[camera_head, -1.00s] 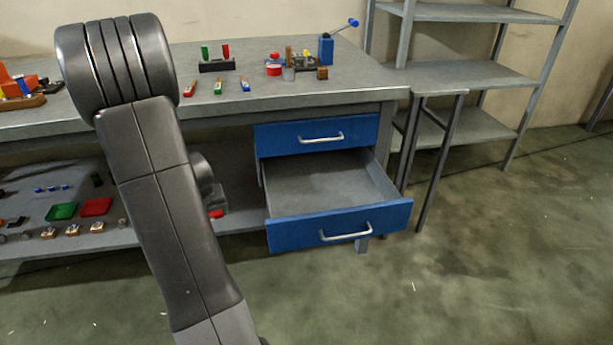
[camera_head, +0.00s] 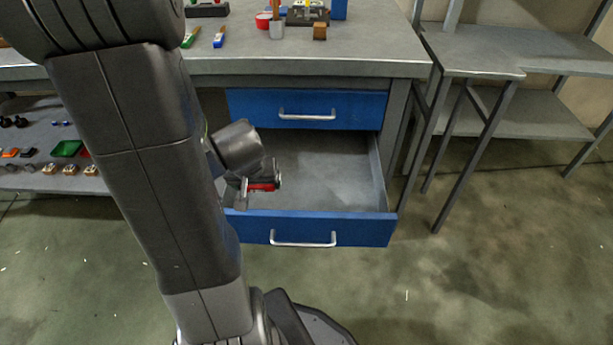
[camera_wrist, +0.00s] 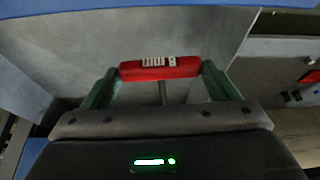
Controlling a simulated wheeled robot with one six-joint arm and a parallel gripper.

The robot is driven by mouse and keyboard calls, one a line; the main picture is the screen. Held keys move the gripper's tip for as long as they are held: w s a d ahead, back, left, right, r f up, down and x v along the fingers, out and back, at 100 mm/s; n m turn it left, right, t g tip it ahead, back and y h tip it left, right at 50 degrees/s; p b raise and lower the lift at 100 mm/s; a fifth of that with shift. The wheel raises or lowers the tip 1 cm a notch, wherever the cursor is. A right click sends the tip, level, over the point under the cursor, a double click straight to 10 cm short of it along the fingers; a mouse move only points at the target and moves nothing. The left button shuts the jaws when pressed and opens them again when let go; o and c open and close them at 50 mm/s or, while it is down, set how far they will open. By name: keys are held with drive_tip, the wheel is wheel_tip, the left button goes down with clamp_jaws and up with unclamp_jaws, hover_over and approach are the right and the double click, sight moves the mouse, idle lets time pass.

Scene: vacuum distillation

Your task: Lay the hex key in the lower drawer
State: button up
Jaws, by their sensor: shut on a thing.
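The hex key (camera_wrist: 160,68) has a red handle with white marking, "8 mm" in the wrist view, and a thin metal shaft below it. My gripper (camera_head: 258,186) is shut on the red handle, which lies across between its two greenish fingers in the wrist view. The lower drawer (camera_head: 325,185) is pulled open, grey inside with a blue front. The gripper and hex key are over the left part of the drawer, above its floor. My arm hides the drawer's left side. The drawer floor that shows is bare.
The upper blue drawer (camera_head: 306,108) is closed, just above the open one. The workbench (camera_head: 350,48) top holds several tools and parts. A lower shelf (camera_head: 40,178) at left bears small items. A grey rack (camera_head: 530,110) stands at right, with free floor in front.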

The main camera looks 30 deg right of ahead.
sight(267, 191)
drive_tip(key=s, duration=0.1)
drive_tip(key=s+d, duration=0.1)
drive_tip(key=shift+s+f+m, duration=0.3)
drive_tip(key=shift+f, duration=0.1)
drive_tip(key=shift+d+f, duration=0.1)
drive_tip(key=shift+d, duration=0.1)
drive_tip(key=w+d+f, duration=0.2)
drive_tip(key=w, duration=0.1)
drive_tip(key=w+d+f, duration=0.1)
drive_tip(key=w+d, duration=0.1)
drive_tip(key=w, duration=0.1)
drive_tip(key=w+d+f, duration=0.1)
drive_tip(key=w+f, duration=0.1)
drive_tip(key=w, duration=0.1)
drive_tip(key=shift+w+d+f, duration=0.25)
drive_tip(key=shift+d+f, duration=0.1)
drive_tip(key=shift+d, duration=0.05)
drive_tip(key=shift+w+d+f+b, duration=0.2)
drive_tip(key=shift+w+d+f, duration=0.15)
drive_tip(key=shift+w+f, duration=0.2)
drive_tip(key=shift+w+d+f+b, duration=0.15)
drive_tip(key=shift+w+d+f, duration=0.15)
drive_tip(key=shift+w+f, duration=0.2)
drive_tip(key=shift+f, duration=0.1)
drive_tip(key=o, duration=0.9)
drive_tip(key=shift+o, duration=0.2)
